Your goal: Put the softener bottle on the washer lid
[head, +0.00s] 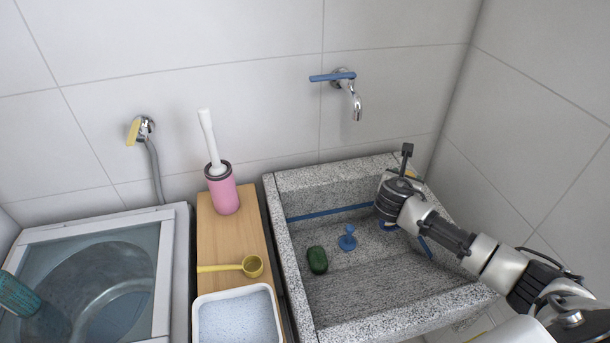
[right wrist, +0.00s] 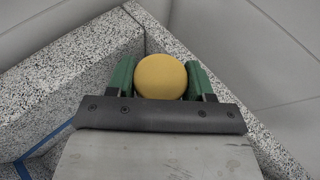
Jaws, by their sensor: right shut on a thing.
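My right gripper (head: 405,172) is at the far right corner of the stone sink. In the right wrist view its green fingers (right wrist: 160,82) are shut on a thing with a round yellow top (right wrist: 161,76). This may be the softener bottle; its body is hidden below the top. The washer lid (head: 163,292), with a light grey frame and a see-through pane, is at the lower left. My left gripper is not in view.
Between lid and sink, a wooden board (head: 245,228) bears a pink holder with a white handle (head: 224,195), a yellow scoop (head: 252,267) and a white tub (head: 277,290). A teal object (head: 16,294) is over the lid's left side. A tap (head: 345,80) juts above the sink (head: 306,186).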

